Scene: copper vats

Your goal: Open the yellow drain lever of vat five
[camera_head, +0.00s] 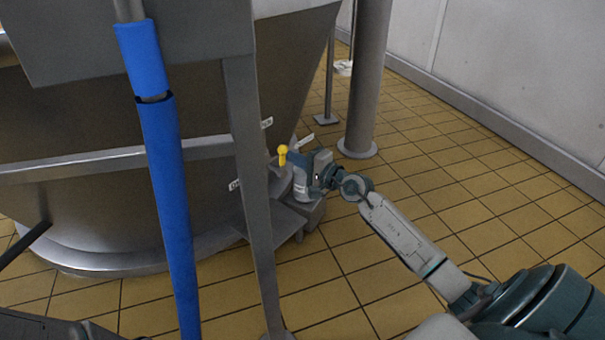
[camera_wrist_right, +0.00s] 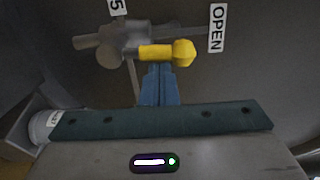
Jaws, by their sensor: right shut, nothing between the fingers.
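The yellow drain lever (camera_head: 283,154) is on a grey valve low on the vat's side, left of my right gripper in the head view. In the right wrist view the yellow lever (camera_wrist_right: 168,53) points right from the valve body (camera_wrist_right: 120,45), its knob towards the "OPEN" label (camera_wrist_right: 217,27). A label ending in "5" (camera_wrist_right: 118,7) is above the valve. My right gripper (camera_wrist_right: 160,68) is shut and empty, its blue fingertips at the lever's lower edge; I cannot tell whether they touch it. My left gripper is not in view.
The large metal vat (camera_head: 100,210) fills the left. A blue pipe (camera_head: 165,160) and a grey post (camera_head: 248,170) stand in front of it. A round column (camera_head: 367,80) stands behind my right arm. Tiled floor (camera_head: 470,180) is clear at right, up to the wall (camera_head: 530,70).

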